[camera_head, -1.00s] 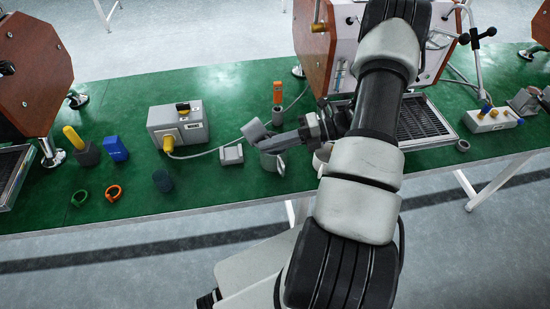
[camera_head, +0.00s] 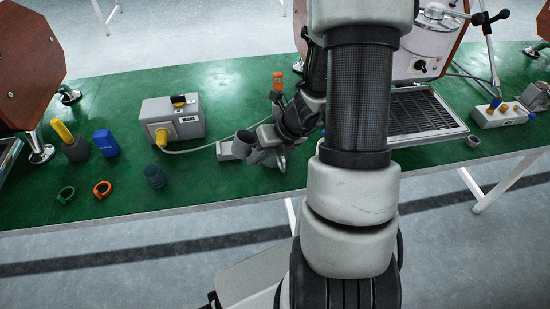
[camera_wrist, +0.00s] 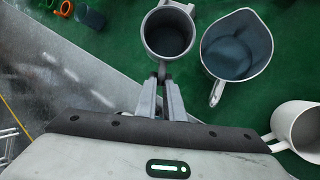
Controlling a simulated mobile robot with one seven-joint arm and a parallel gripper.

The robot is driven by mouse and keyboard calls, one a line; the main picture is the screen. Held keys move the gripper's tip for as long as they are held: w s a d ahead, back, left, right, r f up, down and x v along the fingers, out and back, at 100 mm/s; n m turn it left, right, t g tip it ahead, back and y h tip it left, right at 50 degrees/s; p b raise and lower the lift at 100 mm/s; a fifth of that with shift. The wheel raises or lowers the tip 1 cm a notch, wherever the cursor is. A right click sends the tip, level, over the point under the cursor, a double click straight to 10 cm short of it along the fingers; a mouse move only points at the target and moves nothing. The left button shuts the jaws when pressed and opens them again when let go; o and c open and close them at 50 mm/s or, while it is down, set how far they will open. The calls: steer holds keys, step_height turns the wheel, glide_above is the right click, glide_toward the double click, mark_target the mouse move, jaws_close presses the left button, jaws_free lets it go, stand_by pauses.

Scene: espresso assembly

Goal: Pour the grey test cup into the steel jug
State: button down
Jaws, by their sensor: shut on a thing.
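The grey test cup (camera_wrist: 167,34) is in the wrist view with its open mouth facing the camera; its inside looks dark. My gripper (camera_wrist: 163,78) is shut on its handle side. The steel jug (camera_wrist: 236,45) stands just right of the cup on the green top, its handle towards the camera. Its inside is blue-grey; I cannot tell whether that is liquid.
A white cup (camera_wrist: 298,128) stands right of the jug. A light grey block (camera_head: 226,151) is close left of the cup. A grey box with a yellow plug (camera_head: 172,121), a dark blue cylinder (camera_head: 155,177) and rings (camera_head: 102,189) lie farther left. A drip tray (camera_head: 420,111) is right.

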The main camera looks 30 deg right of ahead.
steer(key=shift+a+f+b, duration=0.25)
steer(key=shift+a+b, duration=0.05)
steer(key=shift+d+r+p, duration=0.15)
steer(key=shift+r+p, duration=0.2)
steer(key=shift+p, duration=0.1)
steer(key=shift+w+f, duration=0.1)
steer(key=shift+f, duration=0.05)
step_height(320, 180, up, 4)
steer(key=h, duration=0.1)
steer(key=h+p, duration=0.2)
steer(key=shift+r+n, duration=0.25)
steer(key=shift+n, duration=0.15)
steer(key=shift+r+h, duration=0.25)
steer(key=shift+h, duration=0.35)
